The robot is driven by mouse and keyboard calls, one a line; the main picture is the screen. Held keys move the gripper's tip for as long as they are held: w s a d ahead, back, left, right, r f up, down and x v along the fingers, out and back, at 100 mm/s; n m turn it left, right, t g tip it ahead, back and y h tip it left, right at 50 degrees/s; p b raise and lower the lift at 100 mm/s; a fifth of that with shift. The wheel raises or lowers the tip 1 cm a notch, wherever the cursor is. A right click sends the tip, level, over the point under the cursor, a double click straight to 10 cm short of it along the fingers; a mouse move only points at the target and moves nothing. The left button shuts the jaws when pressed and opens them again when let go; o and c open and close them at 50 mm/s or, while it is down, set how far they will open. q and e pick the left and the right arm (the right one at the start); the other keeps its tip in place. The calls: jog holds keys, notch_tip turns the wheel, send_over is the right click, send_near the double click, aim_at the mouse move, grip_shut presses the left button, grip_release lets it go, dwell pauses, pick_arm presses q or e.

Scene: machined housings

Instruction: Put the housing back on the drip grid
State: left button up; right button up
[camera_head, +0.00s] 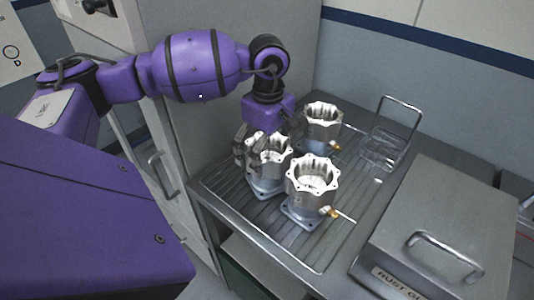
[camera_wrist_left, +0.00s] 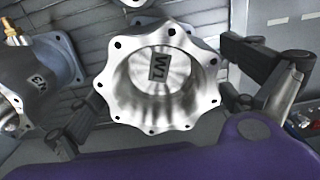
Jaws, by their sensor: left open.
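Three machined metal housings with scalloped, bolt-holed rims stand upright on the ribbed drip grid (camera_head: 232,206). They are the left housing (camera_head: 268,181), the front housing (camera_head: 308,197) and the back housing (camera_head: 322,128). My left gripper (camera_head: 262,148) is open at the top of the left housing. In the left wrist view its fingers lie on either side of a housing (camera_wrist_left: 158,80) with a mark inside its bore. I cannot tell whether they touch it. Another housing (camera_wrist_left: 42,82) with a brass fitting stands to its left. My right gripper is out of view.
A wire rack (camera_head: 384,145) stands at the back of the grid. A grey lidded box (camera_head: 440,225) with a handle fills the bench's right side. The front housing's brass-tipped valve (camera_head: 335,212) sticks out rightward. A wall closes the back; the grid's front left is clear.

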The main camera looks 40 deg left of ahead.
pick_arm(q)
notch_tip(320, 180, up, 11)
jog(key=p, duration=0.2)
jog(key=shift+f, duration=0.1)
